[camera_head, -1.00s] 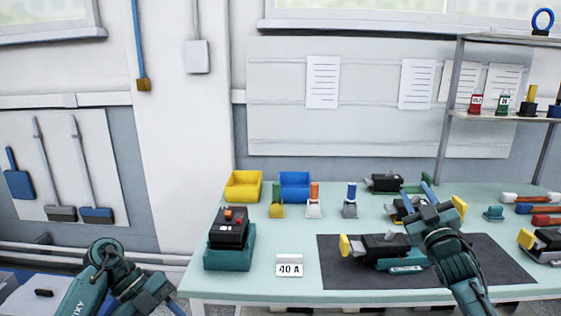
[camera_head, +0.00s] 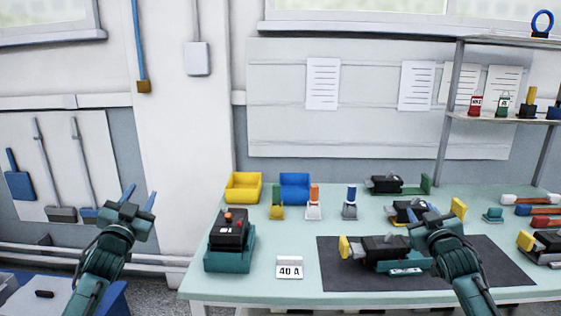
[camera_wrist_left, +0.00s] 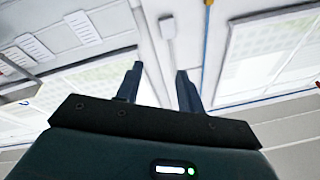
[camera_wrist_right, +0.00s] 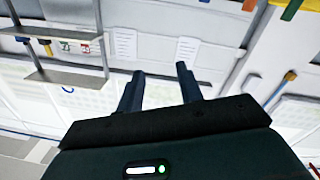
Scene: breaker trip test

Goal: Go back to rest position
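My left gripper (camera_head: 139,196) is raised over the floor left of the bench, its two blue fingers pointing up and apart. In the left wrist view the fingers (camera_wrist_left: 157,90) are spread with nothing between them. My right gripper (camera_head: 428,217) is in front of the dark mat on the bench, pointing away from me. In the right wrist view its fingers (camera_wrist_right: 160,92) are apart and empty, with wall and papers beyond.
A shelf (camera_head: 500,117) stands at right.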

